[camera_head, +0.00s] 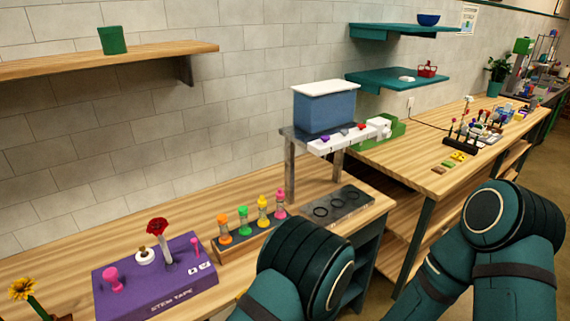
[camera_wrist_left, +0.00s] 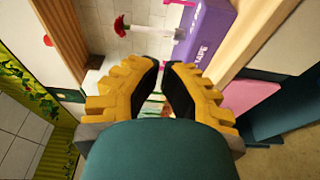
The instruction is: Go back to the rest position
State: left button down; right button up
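My left gripper (camera_wrist_left: 163,68) shows in the left wrist view, its yellow and black fingers drawn together with nothing seen between the tips. Beyond it are the purple stem tape box (camera_wrist_left: 208,35) and a red flower (camera_wrist_left: 121,27), both apart from the fingers. In the head view the red flower (camera_head: 157,227) stands upright on the purple stem tape box (camera_head: 150,290). Both my arms show at the lower right, but neither gripper is visible there. My right gripper is out of view.
A rack of several coloured bottles (camera_head: 243,221) stands beside the tape box. A blue bin (camera_head: 324,108) sits on a raised stand. A yellow flower (camera_head: 22,288) is at the bench's left end. A second bench (camera_head: 420,165) with several items extends right. Shelves hang on the wall.

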pick_arm(q)
jog(key=s+a+f+n+g+h+b, duration=0.25)
jog(key=s+a+f+n+g, duration=0.55)
jog(key=s+f+n+g, duration=0.4)
jog(key=s+d+f+n+g+h+b, duration=0.45)
jog(key=s+f+n+h, duration=0.3)
jog(key=n, duration=0.35)
jog(key=d+f+n+h, duration=0.3)
jog(key=d+n+h, duration=0.2)
jog(key=n, duration=0.3)
jog(key=w+a+f+n+t+h+b, duration=0.1)
jog(key=w+n+t, duration=0.5)
jog(key=n, duration=0.9)
jog(key=shift+w+a+f+n+h+b, duration=0.15)
jog(key=shift+w+a+n+h+b, duration=0.15)
jog(key=shift+w+a+h+b, duration=0.7)
